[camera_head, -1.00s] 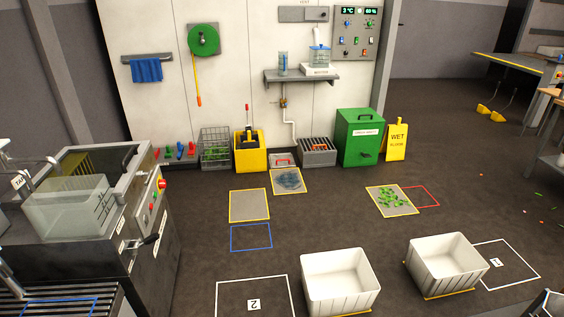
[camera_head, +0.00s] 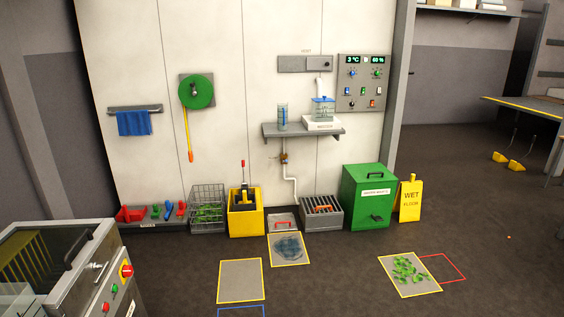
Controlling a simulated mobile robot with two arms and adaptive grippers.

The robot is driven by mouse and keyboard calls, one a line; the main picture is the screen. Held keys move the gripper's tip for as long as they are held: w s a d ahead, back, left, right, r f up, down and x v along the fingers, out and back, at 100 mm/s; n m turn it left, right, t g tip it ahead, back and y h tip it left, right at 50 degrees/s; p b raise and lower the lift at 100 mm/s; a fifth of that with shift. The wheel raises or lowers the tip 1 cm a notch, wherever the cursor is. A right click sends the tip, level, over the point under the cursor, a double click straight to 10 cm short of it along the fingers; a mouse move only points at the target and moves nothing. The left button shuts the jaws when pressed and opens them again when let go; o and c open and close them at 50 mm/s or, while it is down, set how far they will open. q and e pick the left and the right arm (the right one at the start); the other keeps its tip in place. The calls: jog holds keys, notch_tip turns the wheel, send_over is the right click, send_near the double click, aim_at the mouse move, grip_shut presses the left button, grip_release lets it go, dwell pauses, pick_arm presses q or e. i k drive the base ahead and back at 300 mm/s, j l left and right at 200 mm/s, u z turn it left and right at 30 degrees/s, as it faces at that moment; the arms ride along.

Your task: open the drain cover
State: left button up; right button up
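No part is clearly labelled as the drain cover. A low grey box with a dark slotted top (camera_head: 322,207) stands on the floor against the back wall, with an orange-red handle on its slats. I cannot tell which one is the drain cover; both look closed. In front of the plate is a yellow-edged grey mat (camera_head: 302,261) with a dark bluish patch. Neither of my grippers is in view.
A green lidded bin (camera_head: 367,190) and a yellow wet-floor sign (camera_head: 410,200) stand right of the slotted box. A yellow bucket (camera_head: 246,222) and wire basket (camera_head: 207,222) stand left. A machine (camera_head: 118,290) fills the lower left. The middle floor is open.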

aim_at(282, 220)
jog(key=i+j, duration=0.2)
jog(key=i, duration=0.3)
jog(key=i+j, duration=0.25)
jog(key=i, duration=0.2)
jog(key=i+j+u, duration=0.1)
jog(key=i, duration=0.4)
jog(key=i+j, duration=0.3)
jog(key=i, duration=0.2)
jog(key=i+j, duration=0.15)
jog(key=i, duration=0.35)
